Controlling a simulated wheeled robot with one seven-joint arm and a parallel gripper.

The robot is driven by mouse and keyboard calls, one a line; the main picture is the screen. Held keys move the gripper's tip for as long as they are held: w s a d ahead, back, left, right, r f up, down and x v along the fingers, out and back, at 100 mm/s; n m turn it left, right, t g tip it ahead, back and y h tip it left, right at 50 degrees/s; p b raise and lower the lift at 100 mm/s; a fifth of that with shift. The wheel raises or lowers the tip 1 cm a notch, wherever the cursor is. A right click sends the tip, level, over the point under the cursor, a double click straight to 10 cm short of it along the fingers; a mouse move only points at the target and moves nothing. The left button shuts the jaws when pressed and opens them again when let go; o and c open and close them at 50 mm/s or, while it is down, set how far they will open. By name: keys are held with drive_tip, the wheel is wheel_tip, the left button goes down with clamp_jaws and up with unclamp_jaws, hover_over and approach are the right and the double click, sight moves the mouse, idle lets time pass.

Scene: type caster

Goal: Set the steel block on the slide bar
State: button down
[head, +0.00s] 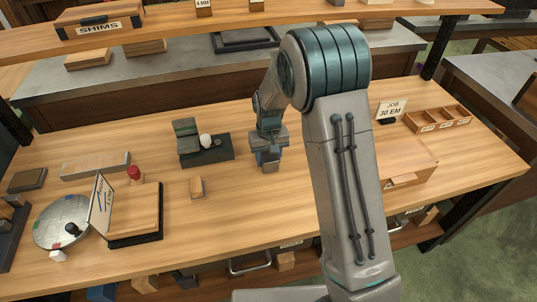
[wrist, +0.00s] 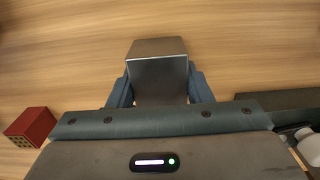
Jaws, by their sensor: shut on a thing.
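My gripper (wrist: 158,92) is shut on the steel block (wrist: 157,75), a plain grey block between the two blue-grey fingers in the wrist view. In the head view, my gripper (head: 267,160) is low over the middle of the table, and the block is hard to make out there. I cannot tell whether it touches the wood. A long pale grey bar (head: 95,166) lies flat at the left of the table, well away from my gripper. It may be the slide bar, but nothing marks it as such.
A dark fixture (head: 207,152) with a white knob (head: 206,141) stands just left of my gripper. A red block (wrist: 30,127) shows in the wrist view. A round plate (head: 62,221), a wooden board (head: 133,211) and a divided tray (head: 438,122) stand farther off.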

drive_tip(key=shift+w, duration=0.1)
drive_tip(key=c, duration=1.1)
unclamp_jaws()
drive_tip(key=shift+f, duration=0.15)
drive_tip(key=o, duration=0.4)
